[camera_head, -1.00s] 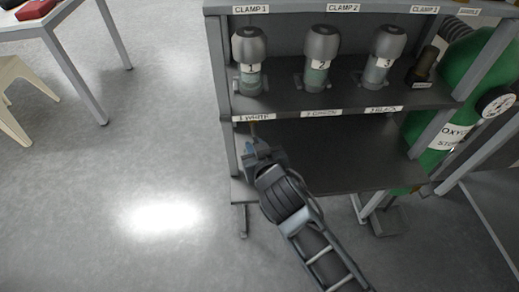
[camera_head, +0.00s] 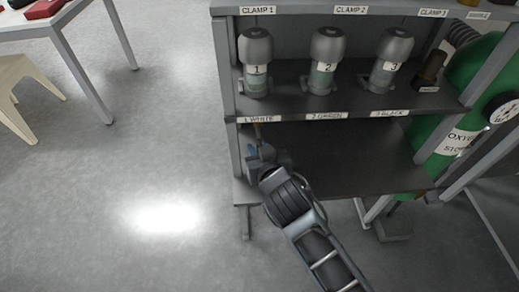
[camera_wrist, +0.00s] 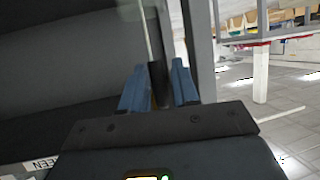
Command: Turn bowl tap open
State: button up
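My gripper (camera_head: 258,150) is at the left front corner of the rack's lower bay, just below the label "1 WHITE". In the wrist view its two blue fingers (camera_wrist: 160,78) stand apart, with a narrow dark upright piece showing in the gap between them. I cannot tell whether the fingers touch that piece. A small brownish stem (camera_head: 257,130) shows just above the gripper in the head view. I cannot clearly make out the bowl tap; it may be hidden by my gripper.
Three numbered grey-capped clamp units, the first (camera_head: 255,60) at left, stand on the upper shelf (camera_head: 300,100). A green oxygen cylinder (camera_head: 470,75) stands at right. The rack's left post (camera_head: 222,60) is close to my gripper.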

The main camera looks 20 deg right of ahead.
jog(key=v, duration=0.7)
jog(key=shift+s+r, duration=0.15)
jog(key=shift+s, duration=0.2)
jog(key=s+d+r+n+y+p, duration=0.1)
jog(key=s+r+p, duration=0.1)
jog(key=s, duration=0.8)
jog(key=s+d+r+y+p, duration=0.1)
jog(key=s+p, duration=0.1)
jog(key=s, duration=0.8)
jog(key=s+d+r+t+p, duration=0.1)
jog(key=s+d+r+p, duration=0.1)
jog(key=s+r, duration=1.1)
jog(key=shift+s+d+h+p, duration=0.3)
jog(key=shift+s+d+p, duration=0.05)
jog(key=shift+s+d, duration=0.3)
